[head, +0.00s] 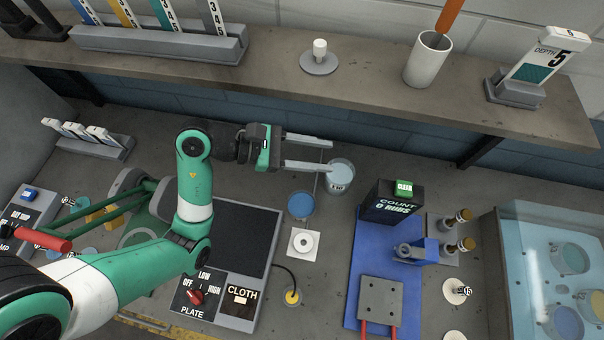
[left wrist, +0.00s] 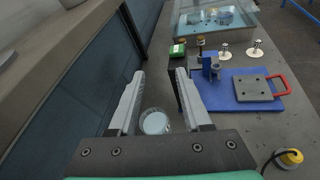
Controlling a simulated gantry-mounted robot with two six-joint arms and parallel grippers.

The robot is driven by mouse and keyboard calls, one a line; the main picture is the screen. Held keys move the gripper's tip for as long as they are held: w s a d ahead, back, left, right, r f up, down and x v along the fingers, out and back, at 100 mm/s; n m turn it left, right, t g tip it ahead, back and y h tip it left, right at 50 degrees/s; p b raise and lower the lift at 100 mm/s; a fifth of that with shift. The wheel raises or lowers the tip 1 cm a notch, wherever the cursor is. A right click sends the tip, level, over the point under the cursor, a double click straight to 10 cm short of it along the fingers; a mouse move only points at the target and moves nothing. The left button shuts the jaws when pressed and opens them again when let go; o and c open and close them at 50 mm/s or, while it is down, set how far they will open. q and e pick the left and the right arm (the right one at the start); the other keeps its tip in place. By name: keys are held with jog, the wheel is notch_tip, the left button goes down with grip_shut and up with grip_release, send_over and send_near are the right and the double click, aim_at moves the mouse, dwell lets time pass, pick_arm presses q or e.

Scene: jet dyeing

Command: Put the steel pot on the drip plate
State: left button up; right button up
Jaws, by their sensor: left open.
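My left gripper (head: 329,155) is open and empty, its two fingers pointing right in the head view. A round grey pot (head: 340,176) with pale contents and a small label stands upright on the bench, just beyond and below the fingertips. The left wrist view shows this pot (left wrist: 155,122) between the open fingers (left wrist: 160,75), lower than them; I cannot tell whether they touch it. A blue round disc (head: 301,205) lies left of and below the pot, with a white square with a ring (head: 303,244) below that. I cannot tell for sure which is the drip plate.
A shelf (head: 270,75) runs along the back above the bench. A black counter box (head: 392,202) stands right of the pot on a blue base. A clear bath with coloured pots (head: 510,285) is far right. A dark plate heater (head: 240,240) lies under my left arm.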

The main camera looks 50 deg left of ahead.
pick_arm(q)
jog(key=s+a+f+n+g+y+b, duration=0.1)
jog(key=a+f, duration=0.1)
jog(key=f, duration=0.4)
jog(key=s+a+f+n+g+y+b, duration=0.1)
jog(key=s+a+f, duration=0.15)
jog(key=f, duration=0.35)
jog(key=n+g+y+b, duration=0.2)
jog(key=b, duration=0.1)
send_near(306, 194)
jog(key=shift+w+d+f+b, duration=0.4)
jog(key=shift+d+f+b, duration=0.25)
jog(key=shift+f+b, duration=0.15)
jog(key=x, duration=0.1)
jog(key=b+x, duration=0.1)
jog(key=x, duration=0.1)
jog(key=b+x, duration=0.1)
jog(key=x, duration=0.1)
jog(key=shift+w+a+f, duration=0.1)
jog(key=shift+w+a, duration=0.1)
jog(key=shift+a, duration=0.15)
grip_shut()
pick_arm(e)
notch_tip(306, 194, down, 11)
jog(key=shift+f, duration=0.1)
